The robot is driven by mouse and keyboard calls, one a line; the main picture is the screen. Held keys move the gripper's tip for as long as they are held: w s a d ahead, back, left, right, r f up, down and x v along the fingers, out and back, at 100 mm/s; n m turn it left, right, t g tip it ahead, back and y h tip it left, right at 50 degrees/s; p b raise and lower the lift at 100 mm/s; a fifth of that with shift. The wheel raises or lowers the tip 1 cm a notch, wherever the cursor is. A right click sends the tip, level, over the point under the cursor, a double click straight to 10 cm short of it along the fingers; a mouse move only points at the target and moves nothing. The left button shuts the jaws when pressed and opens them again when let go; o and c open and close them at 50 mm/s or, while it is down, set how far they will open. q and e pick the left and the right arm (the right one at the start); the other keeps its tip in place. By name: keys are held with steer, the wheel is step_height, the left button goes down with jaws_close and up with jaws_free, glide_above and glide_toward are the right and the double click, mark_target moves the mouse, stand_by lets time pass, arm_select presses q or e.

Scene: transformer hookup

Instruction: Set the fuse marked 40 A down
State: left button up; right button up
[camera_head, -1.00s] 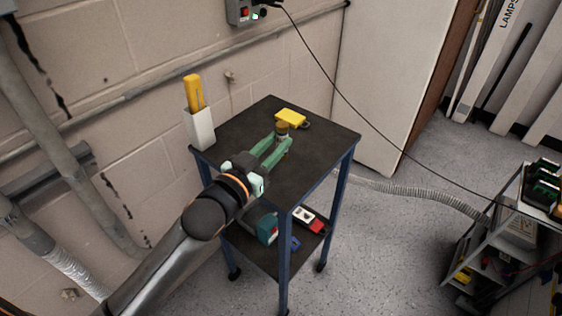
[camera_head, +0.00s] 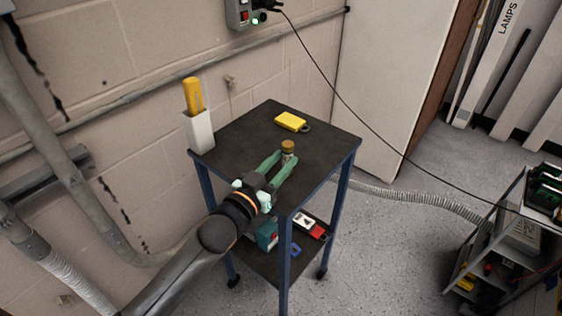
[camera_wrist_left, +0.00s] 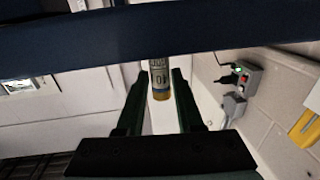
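The fuse marked 40 A (camera_head: 288,148) is a small cylinder with a brassy cap, upright over the front part of the dark top of the blue-legged trolley (camera_head: 245,135). In the left wrist view the fuse (camera_wrist_left: 160,82) shows a grey label reading 40 and a yellowish end. My left gripper (camera_head: 284,156) has its green fingers on either side of the fuse; the fingers (camera_wrist_left: 160,76) appear shut on it. I cannot tell whether the fuse's lower end touches the trolley top. My right gripper is not in view.
A yellow padlock-like item (camera_head: 291,121) lies toward the back of the trolley top. A white holder (camera_head: 199,131) with a yellow tool (camera_head: 193,95) stands at its left edge. Several items lie on the lower shelf. The middle of the top is clear.

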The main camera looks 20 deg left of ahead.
arm_select(q)
steer(key=o, duration=0.3)
steer(key=shift+r, duration=0.25)
steer(key=shift+s+f, duration=0.15)
steer(key=shift+s, duration=0.15)
steer(key=v, duration=1.1)
steer(key=s+d+f+g, duration=0.1)
steer(key=s+f+g, duration=0.2)
steer(key=f, duration=0.5)
steer(key=s+d+f+g, duration=0.2)
steer(key=s+f, duration=0.3)
steer(key=f, duration=0.4)
steer(key=s+d+f+g, duration=0.2)
steer(key=s+f+g, duration=0.1)
steer(key=f, duration=0.6)
steer(key=shift+s+f+g+y, duration=0.15)
steer(key=shift+s+g+y, duration=0.15)
steer(key=shift+s, duration=0.25)
